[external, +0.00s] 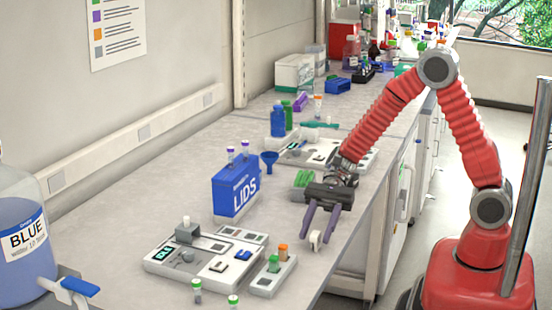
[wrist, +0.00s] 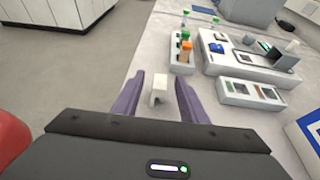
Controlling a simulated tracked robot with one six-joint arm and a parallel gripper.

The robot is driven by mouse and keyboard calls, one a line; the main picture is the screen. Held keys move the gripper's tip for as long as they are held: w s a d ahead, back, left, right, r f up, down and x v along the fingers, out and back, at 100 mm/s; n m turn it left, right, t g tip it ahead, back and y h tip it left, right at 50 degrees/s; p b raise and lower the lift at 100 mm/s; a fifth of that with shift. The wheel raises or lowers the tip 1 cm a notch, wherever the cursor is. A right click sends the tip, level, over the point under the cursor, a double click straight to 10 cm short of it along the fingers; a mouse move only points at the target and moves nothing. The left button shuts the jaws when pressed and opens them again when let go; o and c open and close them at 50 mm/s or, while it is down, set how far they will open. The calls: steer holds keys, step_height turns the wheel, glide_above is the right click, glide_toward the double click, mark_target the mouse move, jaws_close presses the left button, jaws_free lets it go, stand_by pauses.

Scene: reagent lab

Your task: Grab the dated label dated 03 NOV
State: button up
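My gripper (external: 317,236) is over the front edge of the bench with its two purple fingers pointing down. In the wrist view the fingers (wrist: 159,76) are apart, one on each side of a small white folded piece (wrist: 158,91). Gaps show between it and both fingers. The white piece (external: 315,241) also shows between the fingertips in the external view. No date can be read on it. A small tray of flat tiles (wrist: 224,92) lies beside the device; nothing on them reads as 03 NOV.
A white device (external: 198,268) with a grey block sits left of the gripper. A small rack (external: 264,285) holds green- and orange-capped vials. A blue LIDS box (external: 232,192) stands behind. Capped vials stand at the front. Bare bench surrounds the white piece.

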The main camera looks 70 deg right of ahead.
mark_target(313, 240)
steer(key=shift+a, duration=0.1)
steer(key=shift+x, duration=2.55)
steer(key=shift+c, duration=0.4)
jaws_close()
